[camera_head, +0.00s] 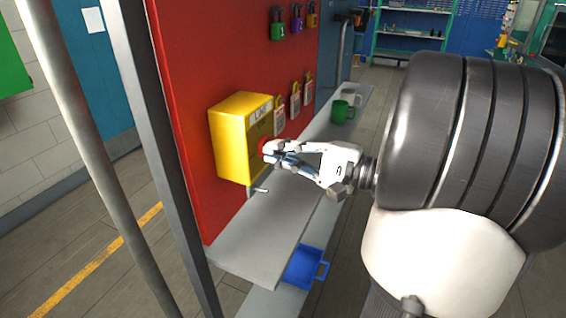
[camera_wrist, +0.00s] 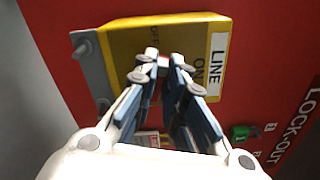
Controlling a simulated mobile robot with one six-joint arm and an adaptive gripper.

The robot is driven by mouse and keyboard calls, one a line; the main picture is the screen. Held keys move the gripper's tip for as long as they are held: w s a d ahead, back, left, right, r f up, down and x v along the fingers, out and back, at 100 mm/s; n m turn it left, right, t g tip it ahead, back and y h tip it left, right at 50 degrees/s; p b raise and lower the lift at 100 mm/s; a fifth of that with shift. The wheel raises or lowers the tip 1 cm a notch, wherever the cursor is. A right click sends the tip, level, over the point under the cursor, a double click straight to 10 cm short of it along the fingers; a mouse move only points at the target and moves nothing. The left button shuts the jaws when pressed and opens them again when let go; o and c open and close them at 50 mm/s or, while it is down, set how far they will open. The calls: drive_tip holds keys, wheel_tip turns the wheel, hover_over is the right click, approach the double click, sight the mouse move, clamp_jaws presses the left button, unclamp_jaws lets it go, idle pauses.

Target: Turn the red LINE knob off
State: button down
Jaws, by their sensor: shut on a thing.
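The yellow LINE box (camera_head: 231,143) is mounted on a red board, with its LINE label at the top of its front. It fills the upper middle of the wrist view (camera_wrist: 125,42), where OFF and ON markings show beside the LINE label (camera_wrist: 218,62). The red knob (camera_head: 263,146) shows as a small red patch on the box front, mostly hidden by my fingers. My gripper (camera_head: 269,152) is shut on the knob at the box front. In the wrist view my fingertips (camera_wrist: 164,64) cover the knob, so its pointing direction cannot be told.
Tagged padlocks (camera_head: 295,99) hang right of the box, and several coloured padlocks (camera_head: 297,24) hang above. A grey shelf (camera_head: 262,243) runs below, bearing a green mug (camera_head: 342,111). A blue bin (camera_head: 304,267) sits lower. A grey post (camera_head: 165,150) stands at the board's left edge.

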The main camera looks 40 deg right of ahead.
drive_tip(key=shift+f+n+b, duration=0.2)
drive_tip(key=shift+n+b, duration=0.2)
drive_tip(key=shift+n, duration=1.5)
drive_tip(key=c, duration=1.7)
unclamp_jaws()
drive_tip(key=shift+o, duration=0.2)
drive_tip(key=shift+s, duration=0.1)
drive_tip(key=v, duration=1.2)
